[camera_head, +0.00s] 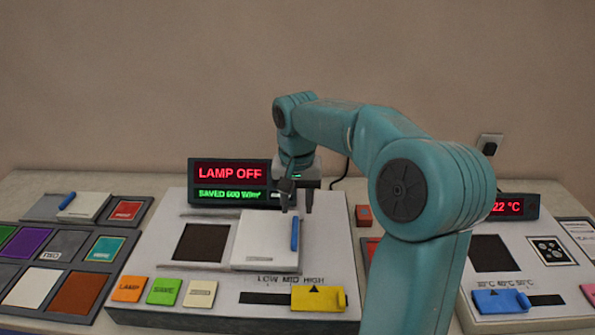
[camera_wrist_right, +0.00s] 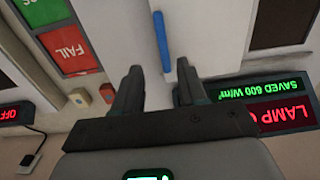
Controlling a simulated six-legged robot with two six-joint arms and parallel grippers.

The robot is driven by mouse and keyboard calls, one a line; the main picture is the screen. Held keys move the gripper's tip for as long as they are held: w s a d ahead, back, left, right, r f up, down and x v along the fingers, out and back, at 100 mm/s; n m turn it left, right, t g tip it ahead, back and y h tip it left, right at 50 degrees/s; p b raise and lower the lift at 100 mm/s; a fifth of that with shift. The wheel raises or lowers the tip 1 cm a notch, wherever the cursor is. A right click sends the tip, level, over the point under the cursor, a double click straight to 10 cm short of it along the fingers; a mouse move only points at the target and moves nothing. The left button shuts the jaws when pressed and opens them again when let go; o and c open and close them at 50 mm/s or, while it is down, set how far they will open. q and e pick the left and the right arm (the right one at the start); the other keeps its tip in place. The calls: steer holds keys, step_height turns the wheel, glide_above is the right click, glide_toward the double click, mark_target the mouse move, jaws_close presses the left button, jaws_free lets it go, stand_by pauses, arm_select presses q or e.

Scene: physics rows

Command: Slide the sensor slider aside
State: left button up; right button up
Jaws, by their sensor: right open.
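A white sliding plate (camera_head: 262,245) lies on the middle panel, to the right of a dark square (camera_head: 201,243). A blue upright handle (camera_head: 294,234) stands on the plate's right part; the handle also shows in the right wrist view (camera_wrist_right: 162,40). My right gripper (camera_head: 297,208) is open and empty, just behind the handle in the head view. In the right wrist view its two fingers (camera_wrist_right: 158,75) point toward the handle, which lies beyond the gap between them, apparently not touching. Whatever lies under the plate is hidden. My left gripper is not in view.
A display (camera_head: 230,184) reading LAMP OFF and SAVED 600 W/m² stands behind. A yellow slider (camera_head: 318,298) sits at the HIGH end of its LOW-MID-HIGH slot in front. Orange and green buttons (camera_head: 163,291) are at front left. Neighbouring panels flank this one; my right arm covers the right side.

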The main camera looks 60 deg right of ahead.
step_height(320, 180, up, 9)
steer(key=p, duration=0.1)
stand_by(0.6)
